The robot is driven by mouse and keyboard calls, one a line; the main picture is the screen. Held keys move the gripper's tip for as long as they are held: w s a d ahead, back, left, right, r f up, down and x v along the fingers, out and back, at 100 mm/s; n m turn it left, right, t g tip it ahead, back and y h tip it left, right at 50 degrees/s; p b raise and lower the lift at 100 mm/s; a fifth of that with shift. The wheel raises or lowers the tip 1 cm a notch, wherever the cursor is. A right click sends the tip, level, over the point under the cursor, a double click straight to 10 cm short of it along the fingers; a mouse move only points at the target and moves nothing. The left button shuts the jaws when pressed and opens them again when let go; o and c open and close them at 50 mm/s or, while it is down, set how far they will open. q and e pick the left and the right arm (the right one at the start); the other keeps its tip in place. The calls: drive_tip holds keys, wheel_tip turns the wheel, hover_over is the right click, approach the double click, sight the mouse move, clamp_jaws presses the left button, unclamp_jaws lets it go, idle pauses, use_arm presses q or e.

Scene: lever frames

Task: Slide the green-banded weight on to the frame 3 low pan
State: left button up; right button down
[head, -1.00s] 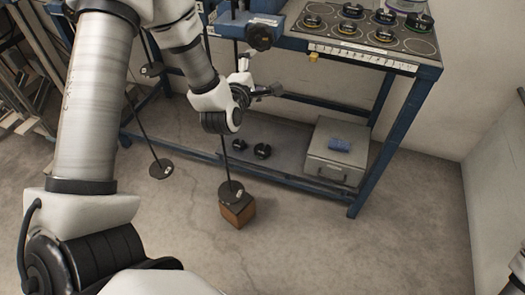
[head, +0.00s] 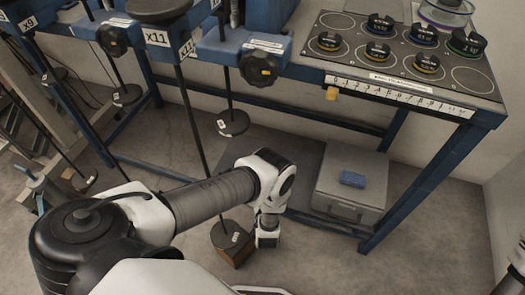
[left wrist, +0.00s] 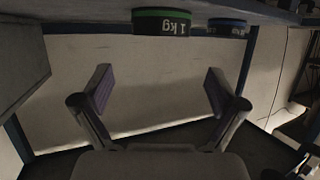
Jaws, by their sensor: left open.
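The green-banded weight (left wrist: 161,22), a black disc marked 1 kg, shows upside down at the top of the left wrist view.
A blue-banded weight (left wrist: 227,28) is beside the green-banded one. Several weights, one with green marking (head: 467,42), stand on the upper board. A higher pan (head: 233,122) hangs nearby.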

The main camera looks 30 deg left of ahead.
use_arm(q)
drive_tip(key=w+a+f+b, duration=0.1)
drive_tip(key=b, duration=0.1)
drive_tip(key=w+a+f+b, duration=0.1)
drive_tip(key=w+f+b, duration=0.1)
drive_tip(key=w+a+f+b, duration=0.2)
drive_tip(key=shift+w+f, duration=0.2)
drive_tip(key=shift+f, duration=0.05)
drive_tip(key=shift+w+a+b, duration=0.25)
drive_tip(key=shift+w+b, duration=0.15)
drive_tip(key=shift+b, duration=0.15)
drive_tip(key=c, duration=1.6)
drive_tip(key=shift+r+p, duration=1.35)
drive_tip(key=shift+r, duration=0.25)
